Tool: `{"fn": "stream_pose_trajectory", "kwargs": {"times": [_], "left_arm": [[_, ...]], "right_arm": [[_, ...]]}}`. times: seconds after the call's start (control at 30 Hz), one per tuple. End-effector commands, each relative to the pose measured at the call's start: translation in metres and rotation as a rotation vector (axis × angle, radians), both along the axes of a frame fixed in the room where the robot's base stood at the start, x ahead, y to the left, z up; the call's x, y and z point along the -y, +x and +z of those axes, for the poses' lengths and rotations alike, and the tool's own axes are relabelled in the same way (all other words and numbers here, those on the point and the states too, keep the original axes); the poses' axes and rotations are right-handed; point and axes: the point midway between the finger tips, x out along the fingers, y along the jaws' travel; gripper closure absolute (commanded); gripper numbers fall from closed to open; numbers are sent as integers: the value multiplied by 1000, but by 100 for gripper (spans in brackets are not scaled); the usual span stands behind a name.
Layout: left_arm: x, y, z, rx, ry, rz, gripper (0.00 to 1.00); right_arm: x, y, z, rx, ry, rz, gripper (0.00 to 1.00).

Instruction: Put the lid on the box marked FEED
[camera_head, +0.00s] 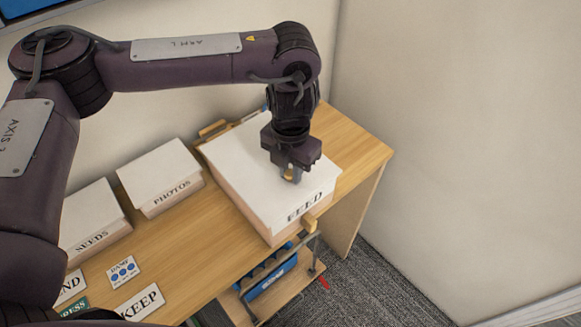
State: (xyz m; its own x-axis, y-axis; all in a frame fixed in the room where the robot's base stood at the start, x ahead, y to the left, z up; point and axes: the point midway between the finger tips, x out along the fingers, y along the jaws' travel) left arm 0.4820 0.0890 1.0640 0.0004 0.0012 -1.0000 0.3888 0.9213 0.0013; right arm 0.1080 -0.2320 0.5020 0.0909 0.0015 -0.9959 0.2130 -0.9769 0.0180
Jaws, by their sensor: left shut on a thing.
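The box marked FEED (240,207) stands on the wooden desk, near its right end. A strip of the box's pale side shows under the lid's left edge; I cannot tell if the lid is fully seated. My left gripper (291,176) points down at the right part of the lid, shut on a small wooden-coloured part there, likely the lid's handle. The fingers partly hide it. My right gripper is not in view.
White-topped boxes marked PHOTOS (160,175) and SEEDS (90,222) stand to the left on the desk (190,255). Cards, including KEEP (139,303), lie at the front left. A lower shelf holds a blue item (270,278). A wall is behind; carpet is at right.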

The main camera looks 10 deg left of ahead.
Motion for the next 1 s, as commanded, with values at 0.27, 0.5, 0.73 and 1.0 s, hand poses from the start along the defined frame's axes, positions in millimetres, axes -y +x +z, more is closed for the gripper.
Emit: {"fn": "stream_pose_trajectory", "kwargs": {"times": [0.27,0.5,0.73,1.0], "left_arm": [[0,0,-1,0,0,0,100],[0,0,-5,-1,0,0,100],[0,0,-5,0,0,0,100],[0,0,-5,0,0,0,65]], "right_arm": [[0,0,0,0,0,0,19],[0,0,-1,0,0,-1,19],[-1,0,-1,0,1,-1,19],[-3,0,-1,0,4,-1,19]]}}
